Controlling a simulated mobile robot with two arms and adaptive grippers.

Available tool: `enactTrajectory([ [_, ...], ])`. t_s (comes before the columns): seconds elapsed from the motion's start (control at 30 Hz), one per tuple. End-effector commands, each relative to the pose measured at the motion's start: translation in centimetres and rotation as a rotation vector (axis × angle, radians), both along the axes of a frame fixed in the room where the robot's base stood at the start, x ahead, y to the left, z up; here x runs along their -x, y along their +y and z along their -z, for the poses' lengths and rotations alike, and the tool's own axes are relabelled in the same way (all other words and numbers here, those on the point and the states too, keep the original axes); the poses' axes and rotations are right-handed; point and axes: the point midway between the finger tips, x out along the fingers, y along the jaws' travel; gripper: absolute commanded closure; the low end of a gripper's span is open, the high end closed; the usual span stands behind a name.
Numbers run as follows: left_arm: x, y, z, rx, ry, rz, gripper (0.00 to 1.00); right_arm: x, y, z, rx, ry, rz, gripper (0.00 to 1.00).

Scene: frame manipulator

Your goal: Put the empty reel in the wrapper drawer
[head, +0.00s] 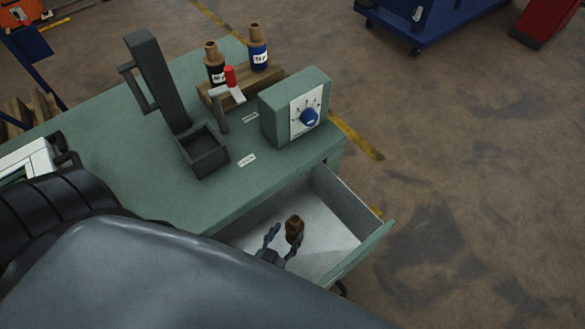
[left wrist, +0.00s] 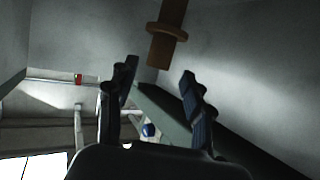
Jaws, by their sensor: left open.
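The empty reel (head: 294,229) is a small brown spool inside the pulled-out drawer (head: 364,251) of the green bench. My left gripper (head: 281,239) reaches into the drawer with its fingers spread, close beside the reel. In the left wrist view the reel (left wrist: 166,40) is just beyond the open fingertips (left wrist: 159,72), with a visible gap and nothing between the fingers. I cannot tell whether the reel touches the drawer floor. My right gripper is not in view.
On the green bench top (head: 215,205) stand a dark upright holder (head: 160,85), a box with a blue knob (head: 308,117), and two labelled reels (head: 258,50) on a wooden block. The pale drawer floor around the reel is clear.

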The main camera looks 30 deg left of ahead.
Motion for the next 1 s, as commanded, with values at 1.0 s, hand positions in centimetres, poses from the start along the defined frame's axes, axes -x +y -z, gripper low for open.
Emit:
enactTrajectory([
  [1.0, 5.2, -0.4, -2.5, 0.001, -0.001, 0.001, 0.49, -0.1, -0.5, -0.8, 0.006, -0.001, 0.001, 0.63],
])
